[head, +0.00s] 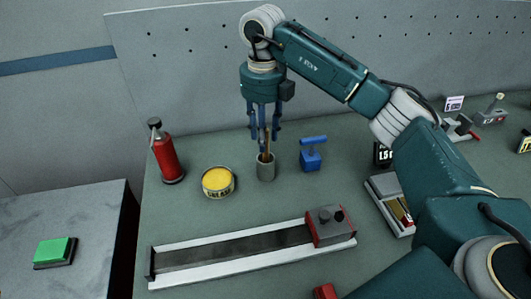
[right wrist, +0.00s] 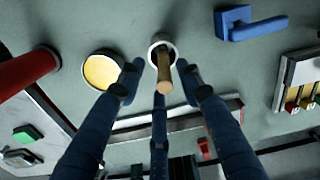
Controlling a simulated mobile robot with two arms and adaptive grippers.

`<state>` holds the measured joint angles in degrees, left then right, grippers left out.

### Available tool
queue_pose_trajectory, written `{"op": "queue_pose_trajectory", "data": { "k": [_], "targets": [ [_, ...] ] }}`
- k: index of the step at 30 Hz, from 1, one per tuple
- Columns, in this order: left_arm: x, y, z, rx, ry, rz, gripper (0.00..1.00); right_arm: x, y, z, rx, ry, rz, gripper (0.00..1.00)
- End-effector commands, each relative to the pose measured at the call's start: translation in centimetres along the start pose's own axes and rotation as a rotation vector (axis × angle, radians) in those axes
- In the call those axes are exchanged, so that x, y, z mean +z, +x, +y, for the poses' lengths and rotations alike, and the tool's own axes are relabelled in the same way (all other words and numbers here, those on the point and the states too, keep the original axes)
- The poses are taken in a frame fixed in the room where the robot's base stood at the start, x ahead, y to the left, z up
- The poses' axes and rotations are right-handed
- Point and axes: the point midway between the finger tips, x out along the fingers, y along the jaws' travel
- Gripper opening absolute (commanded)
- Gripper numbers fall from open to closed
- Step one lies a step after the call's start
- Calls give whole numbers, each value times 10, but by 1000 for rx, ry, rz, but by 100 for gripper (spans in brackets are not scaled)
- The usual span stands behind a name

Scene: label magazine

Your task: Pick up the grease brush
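The grease brush (head: 267,143) stands upright in a grey cup (head: 265,169) on the bench, with its wooden handle pointing up. In the right wrist view the brush handle (right wrist: 164,82) rises from the round cup (right wrist: 157,40) toward the camera. My right gripper (head: 265,134) hangs over the cup, pointing down, with its blue fingers spread around the upper handle. In the right wrist view the gripper (right wrist: 158,78) shows gaps between fingers and handle. The bristle end is hidden in the cup. My left gripper is not in view.
A yellow grease tin (head: 218,182) stands left of the cup, and a red extinguisher-like bottle (head: 166,156) farther left. A long rail (head: 235,256) with a grey-red block lies in front. A pegboard wall (head: 190,55) stands behind.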

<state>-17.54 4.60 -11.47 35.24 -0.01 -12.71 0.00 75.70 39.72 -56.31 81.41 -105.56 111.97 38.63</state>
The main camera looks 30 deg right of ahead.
Motion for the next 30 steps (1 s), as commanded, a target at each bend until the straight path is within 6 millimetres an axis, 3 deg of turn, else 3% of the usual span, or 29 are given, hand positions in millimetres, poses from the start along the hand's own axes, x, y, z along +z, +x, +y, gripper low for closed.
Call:
{"op": "queue_pose_trajectory", "data": {
  "k": [12,20,26,30],
  "targets": [
    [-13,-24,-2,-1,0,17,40,-1,50,-8,0,-1,2,36],
    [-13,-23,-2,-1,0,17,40,0,53,-7,1,-1,-1,36],
    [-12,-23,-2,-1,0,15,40,0,53,-7,1,-1,-1,0],
    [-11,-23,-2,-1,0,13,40,0,53,-7,1,-1,-1,0]
  ]
}}
